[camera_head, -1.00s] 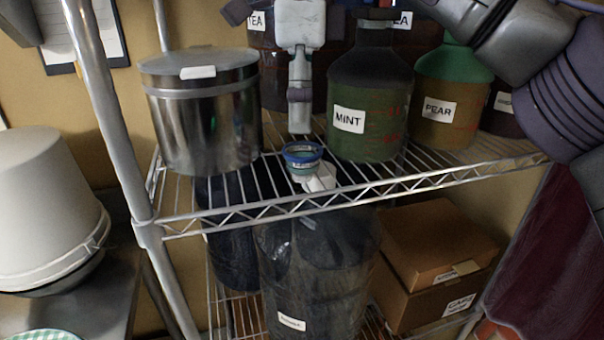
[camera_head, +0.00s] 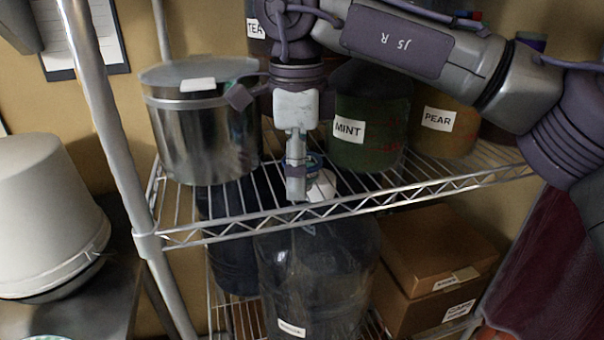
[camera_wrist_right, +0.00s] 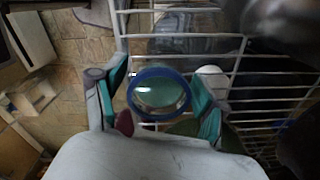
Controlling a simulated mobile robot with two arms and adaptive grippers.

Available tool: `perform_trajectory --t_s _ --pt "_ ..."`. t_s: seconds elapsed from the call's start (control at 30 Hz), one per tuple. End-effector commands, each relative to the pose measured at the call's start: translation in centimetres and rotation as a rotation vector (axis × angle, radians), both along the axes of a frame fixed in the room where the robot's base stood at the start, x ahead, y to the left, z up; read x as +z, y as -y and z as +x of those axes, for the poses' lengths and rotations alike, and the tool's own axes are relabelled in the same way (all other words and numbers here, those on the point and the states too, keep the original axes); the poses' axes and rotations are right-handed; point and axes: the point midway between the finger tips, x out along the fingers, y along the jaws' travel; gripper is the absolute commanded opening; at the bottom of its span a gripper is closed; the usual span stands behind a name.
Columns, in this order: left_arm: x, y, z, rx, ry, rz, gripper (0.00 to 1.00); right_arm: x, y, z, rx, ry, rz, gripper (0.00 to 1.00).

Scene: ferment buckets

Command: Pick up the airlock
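A small clear cup with a blue rim, which looks like the airlock (camera_head: 313,163), stands on the upper wire shelf. In the head view it is mostly hidden behind my right gripper (camera_head: 297,190), which points down over the shelf's front. In the right wrist view the blue-rimmed airlock (camera_wrist_right: 158,93) lies between the two teal-padded fingers of the right gripper (camera_wrist_right: 161,78). The fingers are spread, one on each side of it; I cannot tell whether either touches it. My left gripper is not in view.
A white piece (camera_head: 325,183) lies beside the airlock. A steel pot (camera_head: 205,135) stands left on the wire shelf (camera_head: 235,222); the MINT jug (camera_head: 365,120) and PEAR jug (camera_head: 440,125) stand right. A dark clear container (camera_head: 315,280) and boxes (camera_head: 440,255) are below.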

Motion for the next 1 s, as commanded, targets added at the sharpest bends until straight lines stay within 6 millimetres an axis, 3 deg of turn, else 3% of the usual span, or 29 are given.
perform_trajectory --t_s 0.03,0.3,0.67,0.83,0.93,1.0 --pt "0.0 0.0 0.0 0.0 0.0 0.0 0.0 0.0 0.0 0.0 0.0 0.0 0.0 0.59" --pt "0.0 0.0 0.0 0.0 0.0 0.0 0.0 0.0 0.0 0.0 0.0 0.0 0.0 0.16" --pt "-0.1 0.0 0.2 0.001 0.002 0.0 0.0 0.5 0.0 0.0 0.0 0.001 0.0 0.16" --pt "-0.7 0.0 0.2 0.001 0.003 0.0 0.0 2.2 -0.1 0.0 -0.002 0.001 0.002 0.16" --pt "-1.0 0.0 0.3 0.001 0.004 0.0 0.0 4.3 -0.1 0.0 -0.001 0.003 0.003 0.16" --pt "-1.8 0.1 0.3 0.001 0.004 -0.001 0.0 4.8 1.6 -0.8 -0.002 0.004 0.003 0.16"
